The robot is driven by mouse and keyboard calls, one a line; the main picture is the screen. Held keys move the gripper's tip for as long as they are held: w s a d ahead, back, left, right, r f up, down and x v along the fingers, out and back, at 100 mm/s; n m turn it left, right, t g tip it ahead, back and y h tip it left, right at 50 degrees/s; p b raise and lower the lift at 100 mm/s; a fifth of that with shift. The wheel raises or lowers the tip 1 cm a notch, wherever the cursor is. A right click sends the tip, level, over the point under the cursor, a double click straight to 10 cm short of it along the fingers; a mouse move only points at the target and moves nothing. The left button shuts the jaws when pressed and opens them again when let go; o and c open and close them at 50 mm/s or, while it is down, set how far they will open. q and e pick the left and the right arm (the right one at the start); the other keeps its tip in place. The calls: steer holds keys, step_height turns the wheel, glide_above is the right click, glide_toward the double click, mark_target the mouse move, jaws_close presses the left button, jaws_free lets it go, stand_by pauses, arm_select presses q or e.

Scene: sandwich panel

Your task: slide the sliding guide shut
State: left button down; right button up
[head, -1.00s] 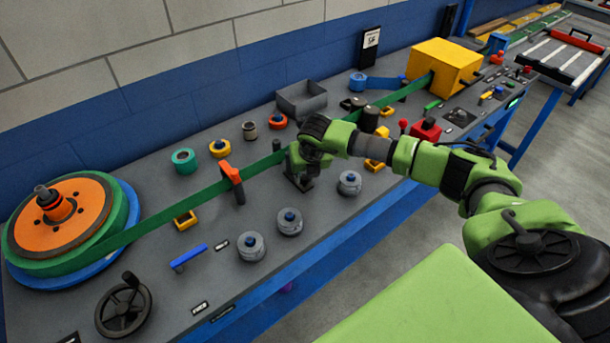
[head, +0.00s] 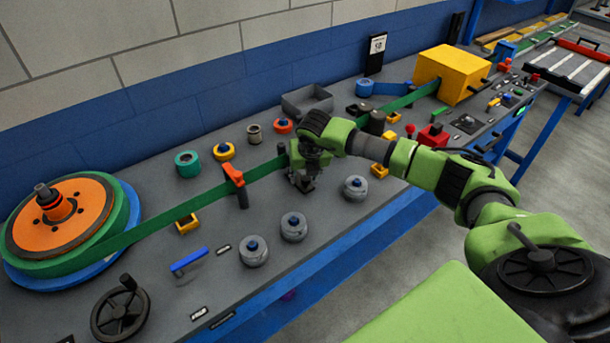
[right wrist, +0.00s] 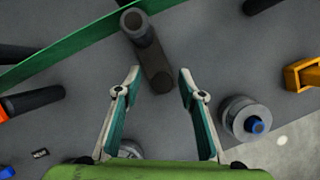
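A dark grey upright post on a rounded foot, which looks like the sliding guide (right wrist: 158,80), stands beside the green strip (right wrist: 75,48) in the right wrist view. My right gripper (right wrist: 158,75) is open, its two fingers spread either side of the foot, with clear gaps and no visible contact. In the head view my right gripper (head: 304,184) points down over the bench near the strip (head: 265,170) and mostly hides the guide. The strip runs from the orange-and-green reel (head: 62,215) to the yellow box (head: 447,73). My left gripper is out of view.
An orange-topped post (head: 234,178) stands at the strip, left of my gripper. A grey knob with blue centre (head: 355,188) is close on the right, and also shows in the wrist view (right wrist: 244,118). A grey bin (head: 307,101) is behind. The bench front has bare patches.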

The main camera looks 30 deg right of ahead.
steer(key=v, duration=1.2)
steer(key=shift+w+a, duration=0.1)
steer(key=shift+a, duration=0.05)
